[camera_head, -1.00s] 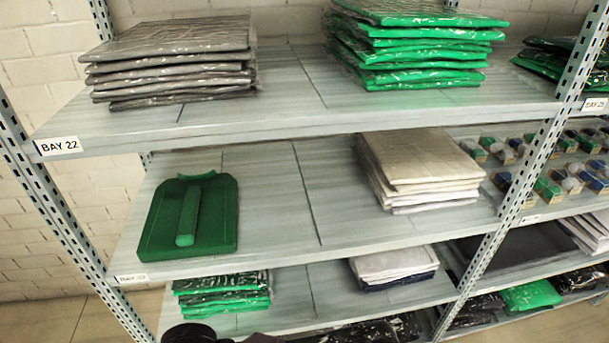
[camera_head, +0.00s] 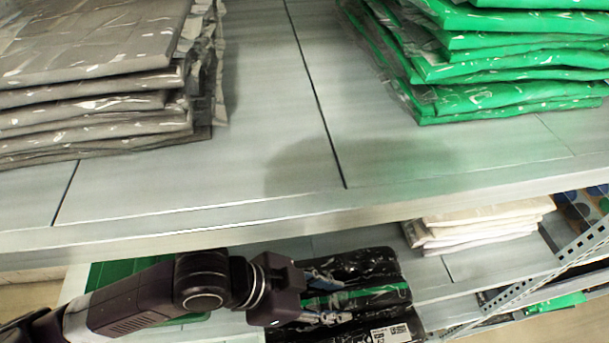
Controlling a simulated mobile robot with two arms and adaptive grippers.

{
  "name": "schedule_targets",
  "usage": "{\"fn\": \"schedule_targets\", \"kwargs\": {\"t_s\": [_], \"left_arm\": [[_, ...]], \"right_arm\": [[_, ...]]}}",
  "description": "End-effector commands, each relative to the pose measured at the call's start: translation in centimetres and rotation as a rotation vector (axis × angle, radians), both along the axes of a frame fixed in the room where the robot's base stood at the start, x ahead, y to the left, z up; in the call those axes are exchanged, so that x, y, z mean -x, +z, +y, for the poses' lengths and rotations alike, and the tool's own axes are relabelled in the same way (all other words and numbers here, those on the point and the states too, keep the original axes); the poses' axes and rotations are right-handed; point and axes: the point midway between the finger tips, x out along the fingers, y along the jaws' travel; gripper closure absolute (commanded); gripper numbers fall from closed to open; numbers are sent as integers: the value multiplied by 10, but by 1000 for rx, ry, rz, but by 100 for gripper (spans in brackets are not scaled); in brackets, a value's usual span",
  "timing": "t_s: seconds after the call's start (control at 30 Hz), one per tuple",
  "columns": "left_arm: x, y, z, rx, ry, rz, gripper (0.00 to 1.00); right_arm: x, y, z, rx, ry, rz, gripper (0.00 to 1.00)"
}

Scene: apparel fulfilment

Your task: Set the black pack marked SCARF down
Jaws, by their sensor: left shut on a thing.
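My left gripper (camera_head: 318,290) reaches in from the lower left, in front of the rack and below the front edge of the top shelf as pictured. Its fingers are shut on a black plastic-wrapped pack (camera_head: 375,265) at the pack's left side. The pack has a green band across its middle and a white label near its lower edge. I cannot read the word SCARF on it. I cannot tell whether the pack touches the shelf below. My right gripper is out of view.
The top shelf (camera_head: 290,150) has grey packs (camera_head: 85,95) at left, green packs (camera_head: 510,60) at right and clear room between. Below it, a green board (camera_head: 105,273) is partly behind my arm; pale packs (camera_head: 480,228) lie right. A rack post (camera_head: 560,265) stands right.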

Motion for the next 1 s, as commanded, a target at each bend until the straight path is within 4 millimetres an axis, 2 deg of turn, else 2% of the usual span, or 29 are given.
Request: {"fn": "schedule_targets", "kwargs": {"t_s": [0.07, 0.17, 0.43, 0.57, 0.73, 0.87, 1.0], "left_arm": [[-1, 0, 0, 1, 0, 0, 100], [-14, -3, 3, -1, 1, -3, 100], [-83, -4, 16, 2, 4, -5, 100], [-118, -5, 23, 2, 5, -4, 100], [-156, -4, 30, 3, 2, -3, 100], [-173, -2, 34, 3, 1, -3, 100], [-177, -3, 35, 2, -1, 0, 100]], "right_arm": [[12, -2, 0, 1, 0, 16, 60], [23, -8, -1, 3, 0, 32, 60], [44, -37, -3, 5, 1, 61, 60], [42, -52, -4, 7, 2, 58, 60], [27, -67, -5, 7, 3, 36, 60], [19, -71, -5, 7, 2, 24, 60], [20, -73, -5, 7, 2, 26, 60]]}}
